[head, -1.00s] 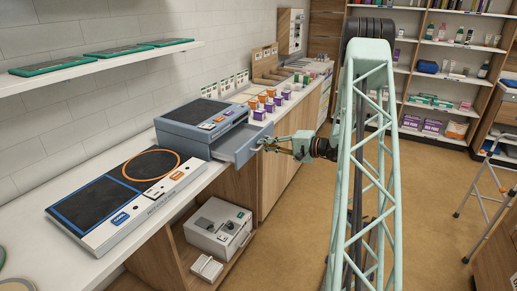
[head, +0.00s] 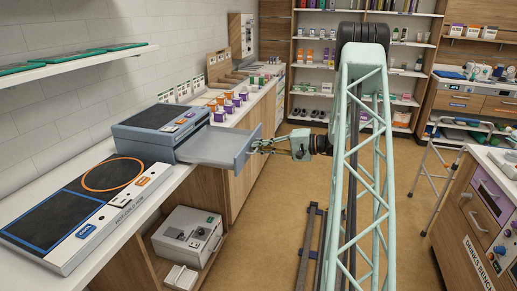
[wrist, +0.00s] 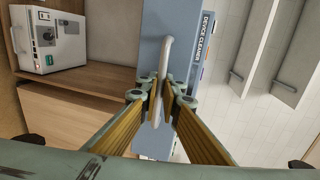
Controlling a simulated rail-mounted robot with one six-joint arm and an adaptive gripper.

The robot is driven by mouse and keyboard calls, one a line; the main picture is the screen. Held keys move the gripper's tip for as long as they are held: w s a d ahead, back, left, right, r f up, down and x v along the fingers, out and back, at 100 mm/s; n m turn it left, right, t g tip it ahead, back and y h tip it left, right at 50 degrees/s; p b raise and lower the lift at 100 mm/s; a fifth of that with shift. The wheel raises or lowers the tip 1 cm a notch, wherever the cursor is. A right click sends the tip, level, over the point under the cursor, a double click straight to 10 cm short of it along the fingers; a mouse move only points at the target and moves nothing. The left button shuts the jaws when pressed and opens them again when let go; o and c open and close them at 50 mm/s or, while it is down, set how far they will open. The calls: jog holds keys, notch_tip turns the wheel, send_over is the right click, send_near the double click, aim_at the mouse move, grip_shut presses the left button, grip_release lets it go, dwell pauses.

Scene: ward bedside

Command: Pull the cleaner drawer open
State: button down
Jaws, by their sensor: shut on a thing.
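The device cleaner (head: 165,128) is a blue-grey box with a dark top on the white counter. Its drawer (head: 218,146) is pulled well out over the counter's front edge, and its inside looks empty. My gripper (head: 256,147) is at the drawer front in the head view. In the wrist view my gripper (wrist: 161,103) is shut on the pale drawer handle (wrist: 167,55), with the blue drawer front (wrist: 153,28) behind it and the lettering "DEVICE CLEANER" to the right.
A flat panel with an orange ring (head: 85,210) lies on the counter at front left. Purple and orange boxes (head: 230,105) stand beyond the cleaner. A white machine (head: 187,235) sits on the shelf below. The floor right of the drawer is open; a walking frame (head: 432,170) stands farther right.

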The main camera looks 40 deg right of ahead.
jog(key=c, duration=3.1)
grip_release()
jog(key=shift+c, duration=0.2)
jog(key=v, duration=1.2)
jog(key=shift+w+a, duration=0.1)
jog(key=shift+a, duration=0.1)
